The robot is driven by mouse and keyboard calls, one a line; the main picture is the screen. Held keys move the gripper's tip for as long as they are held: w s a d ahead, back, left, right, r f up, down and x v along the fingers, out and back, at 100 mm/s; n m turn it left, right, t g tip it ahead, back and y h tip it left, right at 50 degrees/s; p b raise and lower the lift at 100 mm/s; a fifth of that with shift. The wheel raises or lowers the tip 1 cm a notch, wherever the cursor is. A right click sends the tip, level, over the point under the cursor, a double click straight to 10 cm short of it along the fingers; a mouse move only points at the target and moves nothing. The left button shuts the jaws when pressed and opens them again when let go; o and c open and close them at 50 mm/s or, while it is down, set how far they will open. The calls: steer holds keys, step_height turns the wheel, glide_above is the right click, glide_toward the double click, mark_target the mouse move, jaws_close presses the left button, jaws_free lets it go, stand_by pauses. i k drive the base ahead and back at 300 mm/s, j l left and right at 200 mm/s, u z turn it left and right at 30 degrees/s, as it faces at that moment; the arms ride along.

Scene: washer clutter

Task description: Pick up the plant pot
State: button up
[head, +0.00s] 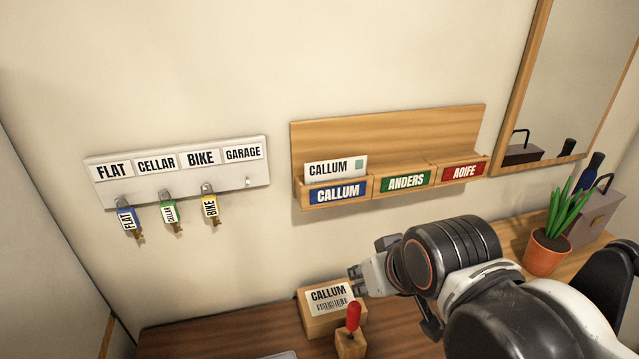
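The plant pot (546,254) is an orange-brown pot with upright green leaves. It stands on the right part of the wooden surface in the head view, in front of a grey-brown box. My gripper (356,279) is left of the pot, well apart from it, and points left near the CALLUM parcel. Its fingertips are small and seen side-on, so I cannot tell whether they are open or shut. I see nothing held in it. My arm spans the lower right and covers part of the surface between gripper and pot.
Close to the pot stand the handled box (594,216) and a dark blue bottle (590,176). The CALLUM parcel (312,321) and a red-handled tool (353,318) in a wooden block are near my gripper. A letter rack (385,140) and key board (180,170) hang on the wall beside a mirror (575,80).

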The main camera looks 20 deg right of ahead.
mark_target(546, 249)
steer(key=z, duration=1.8)
